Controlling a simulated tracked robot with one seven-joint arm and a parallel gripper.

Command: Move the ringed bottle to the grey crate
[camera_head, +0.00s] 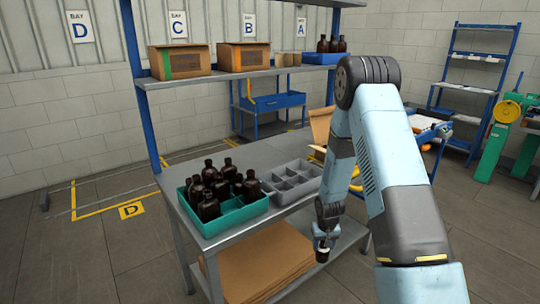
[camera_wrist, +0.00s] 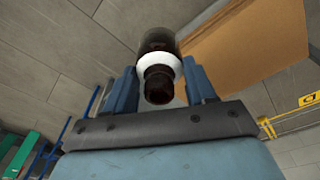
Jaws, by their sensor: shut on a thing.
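My gripper (camera_head: 322,242) is shut on a dark amber bottle with a white ring (camera_wrist: 157,67) around its neck. In the wrist view the bottle sits between the two blue fingers, with its neck toward the camera. In the head view the ringed bottle (camera_head: 322,255) hangs low, off the near right side of the table, and is partly covered by the fingers. The grey crate (camera_head: 297,198) stands on the table, above and left of my gripper. Its visible compartments look empty.
A teal crate (camera_head: 238,226) with several dark bottles (camera_head: 209,207) stands left of the grey crate, close beside it. A tan open box (camera_head: 320,125) is behind the grey crate. A shelf (camera_head: 225,73) with cardboard boxes spans above the table. Cardboard (camera_head: 255,265) lies on the table's lower shelf.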

